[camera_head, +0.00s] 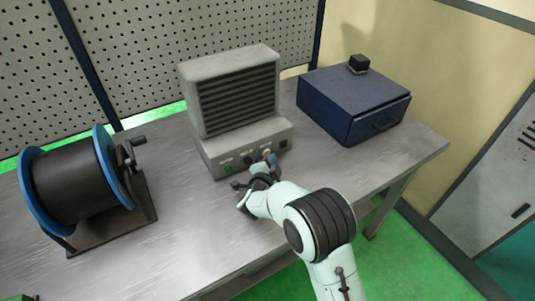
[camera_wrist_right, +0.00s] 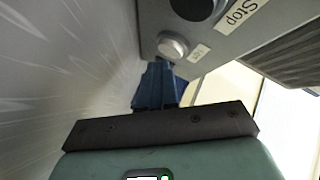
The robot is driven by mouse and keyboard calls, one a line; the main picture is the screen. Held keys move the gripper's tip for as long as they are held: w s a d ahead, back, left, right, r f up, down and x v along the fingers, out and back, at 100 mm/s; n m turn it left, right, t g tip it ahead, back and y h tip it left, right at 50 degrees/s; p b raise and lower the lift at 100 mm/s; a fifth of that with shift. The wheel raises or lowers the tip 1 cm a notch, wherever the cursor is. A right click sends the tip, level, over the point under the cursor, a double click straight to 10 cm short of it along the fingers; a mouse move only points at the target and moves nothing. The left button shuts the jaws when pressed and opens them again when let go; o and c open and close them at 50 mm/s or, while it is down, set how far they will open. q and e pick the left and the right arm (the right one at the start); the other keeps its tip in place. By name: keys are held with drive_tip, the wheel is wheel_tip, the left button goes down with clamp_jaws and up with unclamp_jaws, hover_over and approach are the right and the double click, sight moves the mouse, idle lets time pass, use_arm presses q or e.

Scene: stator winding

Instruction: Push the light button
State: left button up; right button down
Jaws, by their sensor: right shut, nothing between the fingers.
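A grey machine (camera_head: 232,98) with a louvred front stands on the table, with a row of controls on its base panel. A round whitish button (camera_wrist_right: 172,45) shows in the wrist view, beside a small label (camera_wrist_right: 198,52) too small to read surely. A dark round control and a "Stop" label (camera_wrist_right: 241,11) are to its right. My right gripper (camera_head: 271,158) is at the panel in the head view. Its blue fingers (camera_wrist_right: 158,83) are shut and empty, with tips close to the whitish button. I cannot tell whether they touch it. My left gripper is out of view.
A black spool with blue flanges (camera_head: 41,199) stands at the left of the metal table (camera_head: 180,235). A dark blue box (camera_head: 350,92) with a small black block (camera_head: 358,63) on top stands at the back right. The table's front middle is clear.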

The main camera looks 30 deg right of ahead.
drive_tip(key=shift+w, duration=0.4)
idle(0.3)
drive_tip(key=shift+s, duration=0.1)
drive_tip(key=shift+s+b, duration=0.4)
drive_tip(key=shift+s, duration=0.4)
drive_tip(key=shift+s, duration=0.5)
drive_tip(key=shift+s+d+b, duration=0.15)
drive_tip(key=shift+s+b, duration=0.35)
drive_tip(key=shift+s, duration=0.75)
drive_tip(key=shift+s+d+b, duration=0.1)
drive_tip(key=shift+s+b, duration=0.35)
drive_tip(key=shift+s, duration=0.75)
